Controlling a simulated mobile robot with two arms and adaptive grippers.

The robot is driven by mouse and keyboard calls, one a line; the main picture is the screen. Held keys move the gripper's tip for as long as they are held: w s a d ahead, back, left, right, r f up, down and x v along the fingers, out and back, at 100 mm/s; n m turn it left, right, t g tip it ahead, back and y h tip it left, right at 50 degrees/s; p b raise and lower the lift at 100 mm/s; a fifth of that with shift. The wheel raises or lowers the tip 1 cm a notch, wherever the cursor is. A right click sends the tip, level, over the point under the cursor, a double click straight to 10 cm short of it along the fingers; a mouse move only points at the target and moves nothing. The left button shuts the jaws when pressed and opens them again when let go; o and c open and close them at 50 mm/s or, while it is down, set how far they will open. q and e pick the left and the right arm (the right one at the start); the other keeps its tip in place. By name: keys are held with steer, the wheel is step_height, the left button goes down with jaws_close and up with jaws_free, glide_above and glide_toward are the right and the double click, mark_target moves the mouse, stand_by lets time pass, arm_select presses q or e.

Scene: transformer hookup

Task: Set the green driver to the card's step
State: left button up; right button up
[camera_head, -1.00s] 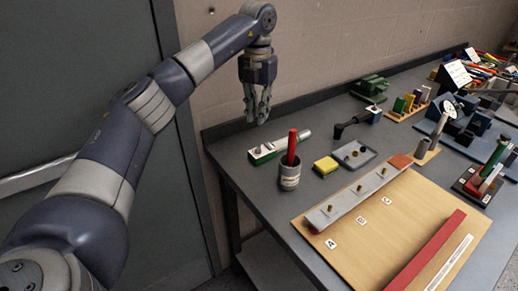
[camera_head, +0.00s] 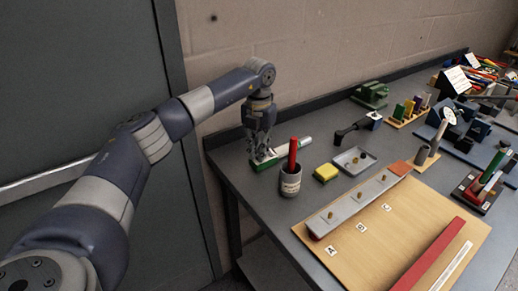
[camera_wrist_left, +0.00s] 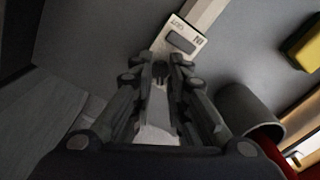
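A green-handled tool (camera_head: 493,166), which looks like the green driver, leans in a dark and red stand (camera_head: 472,192) at the right; its setting is too small to read. A white card (camera_head: 458,79) stands at the back right, its writing unreadable. My left gripper (camera_head: 262,152) points down at a green and white device (camera_head: 265,161) with a pale shaft on the table's left end. In the left wrist view, the device's white face with a grey window (camera_wrist_left: 181,38) lies just beyond my fingertips (camera_wrist_left: 172,68). The fingers look apart; contact cannot be told. My right gripper is not seen.
A grey cup (camera_head: 290,181) with a red-handled tool stands close right of my left gripper. A yellow block (camera_head: 326,173), a grey tray (camera_head: 354,160) and a wooden board (camera_head: 395,240) with a grey bar lie further right. The wall is close behind.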

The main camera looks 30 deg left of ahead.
arm_select(q)
jaws_close()
steer(key=shift+r, duration=0.1)
steer(key=m+p, duration=0.1)
steer(key=m, duration=0.3)
steer(key=m+p, duration=0.1)
steer(key=m, duration=0.3)
steer(key=shift+m, duration=2)
